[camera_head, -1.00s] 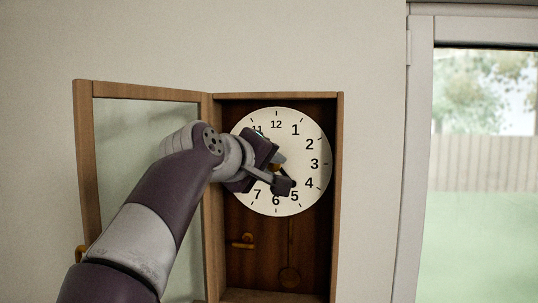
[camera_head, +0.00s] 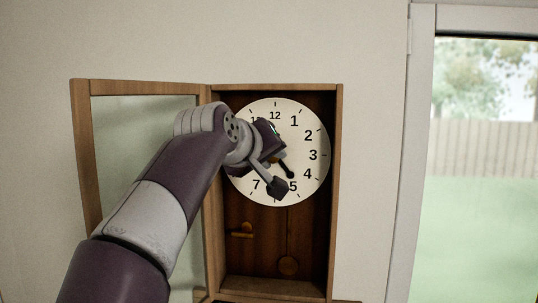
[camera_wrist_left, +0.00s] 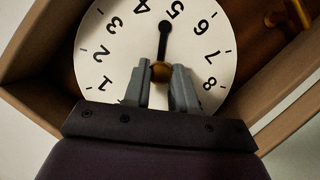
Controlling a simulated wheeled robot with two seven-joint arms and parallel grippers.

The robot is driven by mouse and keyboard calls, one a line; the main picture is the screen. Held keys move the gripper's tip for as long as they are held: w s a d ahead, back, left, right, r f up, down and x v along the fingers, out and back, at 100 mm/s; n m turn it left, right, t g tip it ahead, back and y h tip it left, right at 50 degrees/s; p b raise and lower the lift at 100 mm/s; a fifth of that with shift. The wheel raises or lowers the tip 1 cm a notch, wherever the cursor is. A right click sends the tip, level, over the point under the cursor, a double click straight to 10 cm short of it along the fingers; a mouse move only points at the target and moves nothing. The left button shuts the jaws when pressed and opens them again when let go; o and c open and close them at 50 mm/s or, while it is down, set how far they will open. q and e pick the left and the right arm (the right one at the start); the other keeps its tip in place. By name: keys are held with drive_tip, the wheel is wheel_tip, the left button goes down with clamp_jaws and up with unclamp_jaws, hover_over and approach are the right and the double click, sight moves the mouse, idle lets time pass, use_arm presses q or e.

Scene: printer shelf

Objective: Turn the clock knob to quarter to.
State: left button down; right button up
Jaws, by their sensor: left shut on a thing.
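The clock (camera_head: 318,180) has a white round dial with black numbers inside a wooden case. Its brass knob (camera_wrist_left: 161,72) sits at the dial's centre. My left gripper (camera_head: 272,160) comes in from the left in front of the dial. In the left wrist view its two fingers (camera_wrist_left: 162,74) are on either side of the knob, shut on it. A black hand (camera_wrist_left: 163,38) with a round tip points between 4 and 5; it also shows in the head view (camera_head: 288,169). My gripper hides the dial's left part in the head view. My right gripper is not in view.
The glazed clock door (camera_head: 82,165) stands open to the left, behind my left arm. A window (camera_head: 485,150) is on the right.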

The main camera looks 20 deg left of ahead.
use_arm(q)
drive_tip(key=shift+f, duration=0.15)
drive_tip(key=c, duration=0.9)
unclamp_jaws()
